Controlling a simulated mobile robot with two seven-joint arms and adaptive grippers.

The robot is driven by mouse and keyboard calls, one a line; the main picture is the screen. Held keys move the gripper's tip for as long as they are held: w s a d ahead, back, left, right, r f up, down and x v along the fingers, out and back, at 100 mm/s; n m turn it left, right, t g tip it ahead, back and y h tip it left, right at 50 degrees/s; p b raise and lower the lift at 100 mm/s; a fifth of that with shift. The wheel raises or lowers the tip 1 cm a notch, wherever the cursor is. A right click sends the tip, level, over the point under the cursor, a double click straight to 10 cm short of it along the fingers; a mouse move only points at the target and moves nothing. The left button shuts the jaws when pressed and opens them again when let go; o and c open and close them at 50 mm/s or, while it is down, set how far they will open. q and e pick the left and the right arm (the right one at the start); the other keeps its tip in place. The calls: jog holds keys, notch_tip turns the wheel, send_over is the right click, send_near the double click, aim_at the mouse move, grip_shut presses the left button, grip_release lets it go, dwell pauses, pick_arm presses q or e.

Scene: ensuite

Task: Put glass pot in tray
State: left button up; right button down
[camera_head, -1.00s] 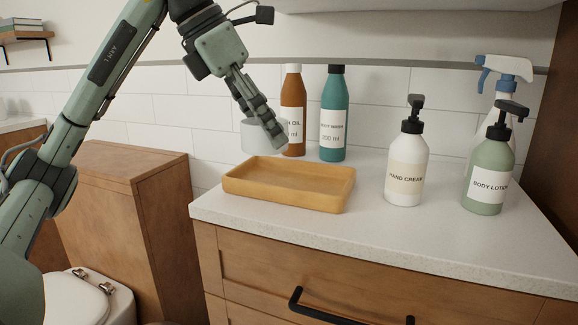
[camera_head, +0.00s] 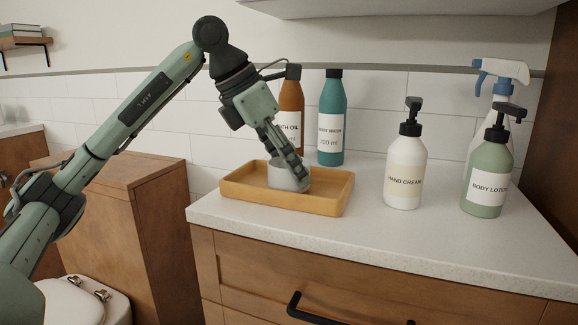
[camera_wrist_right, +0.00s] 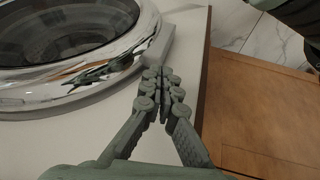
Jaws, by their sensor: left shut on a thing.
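The glass pot (camera_head: 281,177), small, round and greyish, is inside the outline of the yellow-brown tray (camera_head: 245,197) on the white counter in the head view. My left gripper (camera_head: 298,177) reaches down from the upper left and is shut on the pot. I cannot tell whether the pot's base touches the tray floor. The gripper's fingers hide part of the pot. My right gripper (camera_wrist_right: 163,82) shows in the right wrist view with its fingertips together and nothing between them.
Behind the tray stand a brown bath oil bottle (camera_head: 291,105) and a teal body wash bottle (camera_head: 331,110). To the right are a hand cream pump bottle (camera_head: 404,175), a green body lotion bottle (camera_head: 487,182) and a spray bottle (camera_head: 501,90). A round chrome-rimmed door (camera_wrist_right: 70,40) lies near my right gripper.

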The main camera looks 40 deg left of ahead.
pick_arm(q)
jog(key=shift+f, duration=0.1)
pick_arm(e)
jog(key=shift+w+a, duration=0.2)
jog(key=shift+w, duration=0.15)
pick_arm(q)
jog(key=o, duration=1.3)
pick_arm(e)
jog(key=shift+w+t, duration=0.1)
jog(key=shift+t, duration=0.2)
pick_arm(q)
jog(key=v, duration=0.4)
jog(key=shift+w+p, duration=0.1)
jog(key=shift+p, duration=0.25)
jog(key=shift+p+v, duration=0.7)
jog(key=shift+v, duration=3.5)
pick_arm(e)
jog(key=shift+g, duration=0.8)
jog(key=shift+s+d+f, duration=0.2)
jog(key=shift+d+f, duration=0.05)
jog(key=shift+f, duration=0.45)
jog(key=shift+s+d+f, duration=0.2)
jog(key=shift+s+f, duration=0.05)
jog(key=shift+f, duration=0.5)
jog(key=shift+s+d+f, duration=0.2)
jog(key=shift+d+f, duration=0.05)
jog(key=shift+f, duration=0.45)
pick_arm(q)
jog(key=shift+f, duration=0.1)
